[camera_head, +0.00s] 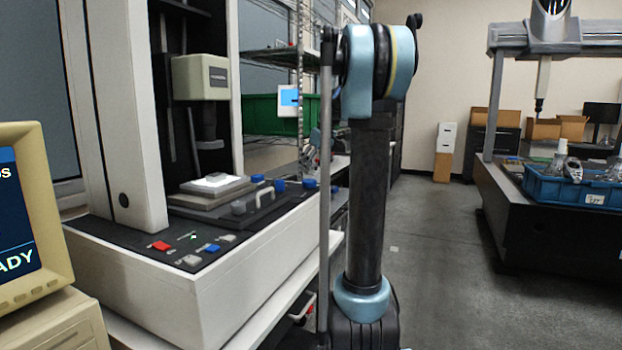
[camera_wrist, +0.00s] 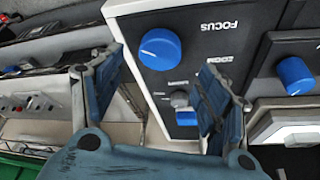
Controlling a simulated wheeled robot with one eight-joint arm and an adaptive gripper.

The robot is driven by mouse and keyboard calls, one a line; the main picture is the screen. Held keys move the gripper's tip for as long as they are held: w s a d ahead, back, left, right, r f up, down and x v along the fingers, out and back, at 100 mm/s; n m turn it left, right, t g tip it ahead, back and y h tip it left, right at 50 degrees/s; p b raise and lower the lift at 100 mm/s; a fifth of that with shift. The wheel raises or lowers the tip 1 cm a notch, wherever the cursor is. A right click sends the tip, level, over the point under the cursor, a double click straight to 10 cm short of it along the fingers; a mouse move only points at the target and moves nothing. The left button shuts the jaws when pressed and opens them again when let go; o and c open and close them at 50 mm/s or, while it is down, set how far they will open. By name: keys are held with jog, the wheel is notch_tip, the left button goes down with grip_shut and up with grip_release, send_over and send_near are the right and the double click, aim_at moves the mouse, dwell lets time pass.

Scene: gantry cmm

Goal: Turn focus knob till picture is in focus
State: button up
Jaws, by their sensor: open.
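The blue round focus knob (camera_wrist: 160,48) sits on a grey panel in the wrist view, with the word FOCUS printed upside down beside it. My gripper (camera_wrist: 163,64) is open, its two blue-grey fingers apart on the left and right of the picture. The knob shows in the gap between the fingers, toward their tips; I cannot tell whether either finger touches it. In the head view several blue knobs (camera_head: 310,183) stand along the machine's right edge, and I cannot tell which is the focus knob. My gripper is not clearly visible there.
Another blue knob (camera_wrist: 295,75) and a smaller grey knob (camera_wrist: 179,99) are near in the wrist view. A monitor (camera_head: 20,220) partly reads "ADY" at left. A small blue screen (camera_head: 289,97) hangs by the shelves.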

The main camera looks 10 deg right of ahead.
jog(key=shift+v, duration=2.65)
jog(key=s+f+m, duration=0.2)
jog(key=s+f, duration=0.8)
jog(key=s, duration=0.4)
jog(key=s+a+f+m+g+h, duration=0.1)
jog(key=s+f+m, duration=0.1)
jog(key=s+f, duration=0.8)
jog(key=s+a+f+m+h, duration=0.1)
jog(key=s+f+m, duration=0.1)
jog(key=s+f, duration=0.9)
jog(key=s, duration=0.6)
jog(key=shift+s, duration=0.3)
jog(key=shift+w+a+f, duration=0.1)
jog(key=shift+w+f, duration=0.15)
jog(key=shift+w, duration=0.2)
